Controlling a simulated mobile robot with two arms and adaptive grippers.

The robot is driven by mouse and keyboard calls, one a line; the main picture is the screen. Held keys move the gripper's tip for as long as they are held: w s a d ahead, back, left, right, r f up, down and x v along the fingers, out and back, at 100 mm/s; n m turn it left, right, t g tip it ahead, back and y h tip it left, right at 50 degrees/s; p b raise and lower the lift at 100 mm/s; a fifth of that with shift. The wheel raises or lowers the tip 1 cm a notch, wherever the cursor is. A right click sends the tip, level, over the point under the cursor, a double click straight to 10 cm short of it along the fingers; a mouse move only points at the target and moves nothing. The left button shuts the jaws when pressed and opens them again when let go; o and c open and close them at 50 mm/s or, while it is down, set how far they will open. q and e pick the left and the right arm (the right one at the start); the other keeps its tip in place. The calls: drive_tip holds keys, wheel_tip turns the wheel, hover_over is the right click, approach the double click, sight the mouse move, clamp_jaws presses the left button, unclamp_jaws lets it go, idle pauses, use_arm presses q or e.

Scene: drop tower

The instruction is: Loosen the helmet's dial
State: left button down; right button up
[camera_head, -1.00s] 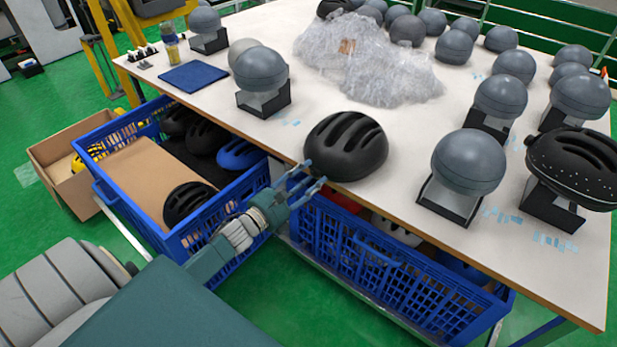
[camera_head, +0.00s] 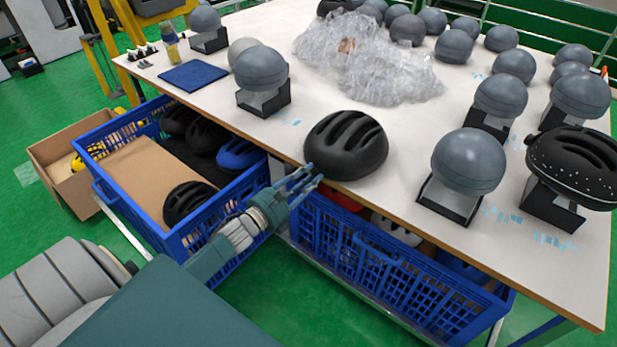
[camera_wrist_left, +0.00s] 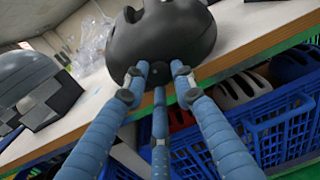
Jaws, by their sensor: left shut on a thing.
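The black helmet (camera_head: 347,145) with long vents sits on the white table near its front edge. Its rounded lower side also shows in the left wrist view (camera_wrist_left: 165,40). My left gripper (camera_head: 311,177) is at the helmet's near left rim, its three blue fingers drawn in. In the left wrist view, its fingertips (camera_wrist_left: 159,78) close around the dial, a small dark knob at the rim. The dial is mostly hidden by the fingers. My right gripper is not in view.
Grey head forms on black stands, such as this one (camera_head: 468,163), stand to the right. Another helmet (camera_head: 575,165) rests on a stand at far right. Clear plastic wrap (camera_head: 375,65) lies behind. Blue crates (camera_head: 385,275) with helmets sit below the table edge.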

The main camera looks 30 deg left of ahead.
use_arm(q)
drive_tip(key=shift+n, duration=0.3)
